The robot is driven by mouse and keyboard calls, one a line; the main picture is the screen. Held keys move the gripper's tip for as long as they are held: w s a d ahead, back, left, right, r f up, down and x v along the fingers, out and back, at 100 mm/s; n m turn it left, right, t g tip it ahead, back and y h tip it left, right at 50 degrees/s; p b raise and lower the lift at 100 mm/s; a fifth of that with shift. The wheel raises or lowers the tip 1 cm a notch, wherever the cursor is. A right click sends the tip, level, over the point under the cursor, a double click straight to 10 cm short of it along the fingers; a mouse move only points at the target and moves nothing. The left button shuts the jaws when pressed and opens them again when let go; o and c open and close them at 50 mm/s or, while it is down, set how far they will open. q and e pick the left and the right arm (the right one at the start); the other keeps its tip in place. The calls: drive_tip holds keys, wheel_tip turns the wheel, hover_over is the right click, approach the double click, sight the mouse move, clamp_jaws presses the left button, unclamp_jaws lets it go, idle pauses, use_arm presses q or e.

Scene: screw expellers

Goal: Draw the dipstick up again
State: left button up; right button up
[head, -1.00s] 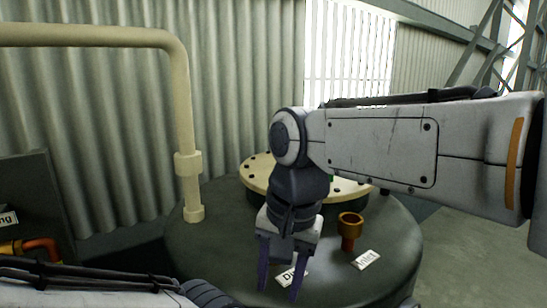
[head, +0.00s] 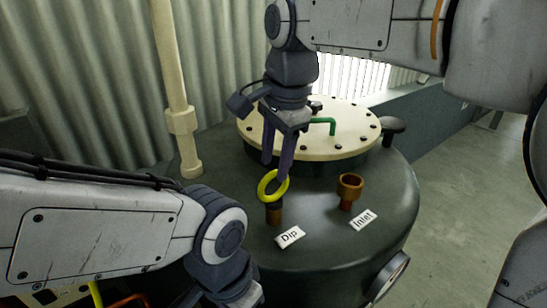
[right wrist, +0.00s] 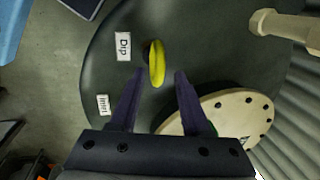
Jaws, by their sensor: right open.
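The dipstick shows as a yellow ring handle (head: 273,186) above a short brown dip tube (head: 274,214) on the dark tank top, behind the "Dip" label (head: 290,237). The rod itself is hidden. My right gripper (head: 275,168) is open, fingers pointing down, just above and behind the ring in the head view. In the right wrist view the ring (right wrist: 157,64) lies ahead of the two fingertips (right wrist: 162,72), in line with the space between them. I cannot tell whether a finger touches it. My left arm comes in at lower left; its gripper fingers are out of view.
A brass inlet cup (head: 350,188) with an "Inlet" label (head: 363,220) stands right of the dip tube. A cream bolted cover (head: 352,130) with a green handle (head: 322,124) lies behind. A cream pipe (head: 180,120) rises at left.

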drive_tip(key=shift+w+f, duration=0.1)
drive_tip(key=shift+f, duration=0.7)
clamp_jaws()
idle(0.9)
